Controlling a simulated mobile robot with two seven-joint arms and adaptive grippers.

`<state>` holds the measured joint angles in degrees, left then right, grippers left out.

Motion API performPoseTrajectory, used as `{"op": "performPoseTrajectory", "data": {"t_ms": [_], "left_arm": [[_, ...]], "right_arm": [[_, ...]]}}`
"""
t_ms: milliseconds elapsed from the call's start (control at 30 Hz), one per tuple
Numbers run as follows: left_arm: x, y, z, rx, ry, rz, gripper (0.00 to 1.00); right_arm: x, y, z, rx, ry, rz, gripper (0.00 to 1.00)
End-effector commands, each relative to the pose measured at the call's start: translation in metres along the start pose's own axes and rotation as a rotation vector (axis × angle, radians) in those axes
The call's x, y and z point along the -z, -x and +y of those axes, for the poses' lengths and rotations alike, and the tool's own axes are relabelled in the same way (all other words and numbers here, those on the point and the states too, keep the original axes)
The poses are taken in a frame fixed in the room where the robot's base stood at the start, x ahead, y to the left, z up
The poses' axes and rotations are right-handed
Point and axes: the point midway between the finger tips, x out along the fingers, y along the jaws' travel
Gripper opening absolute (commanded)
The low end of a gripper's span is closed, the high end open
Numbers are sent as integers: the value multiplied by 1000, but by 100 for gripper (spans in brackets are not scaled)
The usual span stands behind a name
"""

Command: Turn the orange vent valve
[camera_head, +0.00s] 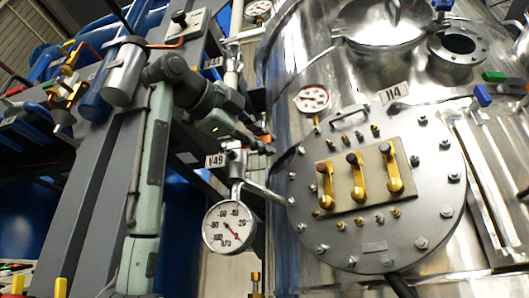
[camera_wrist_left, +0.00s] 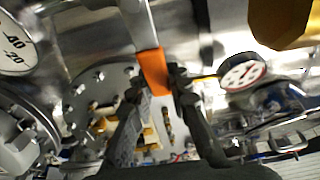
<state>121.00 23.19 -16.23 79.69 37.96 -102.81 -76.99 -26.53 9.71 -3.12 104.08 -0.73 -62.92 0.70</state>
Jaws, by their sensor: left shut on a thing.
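The orange vent valve (camera_head: 266,138) shows as a small orange patch beside the vessel, above the V49 tag. In the left wrist view its orange handle (camera_wrist_left: 153,72) lies between my two dark fingers. My left gripper (camera_head: 262,144) reaches it from the left and is shut on the handle; its fingers also show in the left wrist view (camera_wrist_left: 160,80). In the head view the fingers hide much of the valve. My right gripper is in neither view.
A large dial gauge (camera_head: 229,227) hangs below the valve, and a smaller gauge (camera_head: 312,99) sits on the vessel. A round bolted flange (camera_head: 440,215) with several yellow handles is at right. Grey uprights and pipes crowd the left.

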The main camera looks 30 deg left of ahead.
Motion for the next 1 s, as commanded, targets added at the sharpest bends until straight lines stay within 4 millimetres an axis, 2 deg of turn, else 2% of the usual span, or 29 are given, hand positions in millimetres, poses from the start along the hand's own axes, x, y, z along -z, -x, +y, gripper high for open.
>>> {"op": "performPoseTrajectory", "data": {"t_ms": [467, 500, 633, 667, 1000], "left_arm": [[1, 0, 4, -12, -20, 1, 0], [1, 0, 4, -12, -20, 1, 21], [1, 0, 3, -10, -18, 2, 37], [1, 0, 3, -9, -18, 2, 40], [0, 4, 1, -5, -15, 1, 40]], "right_arm": [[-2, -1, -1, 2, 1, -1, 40], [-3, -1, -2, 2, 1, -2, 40], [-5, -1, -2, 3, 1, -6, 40], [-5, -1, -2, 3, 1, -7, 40], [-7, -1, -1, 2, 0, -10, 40]]}}
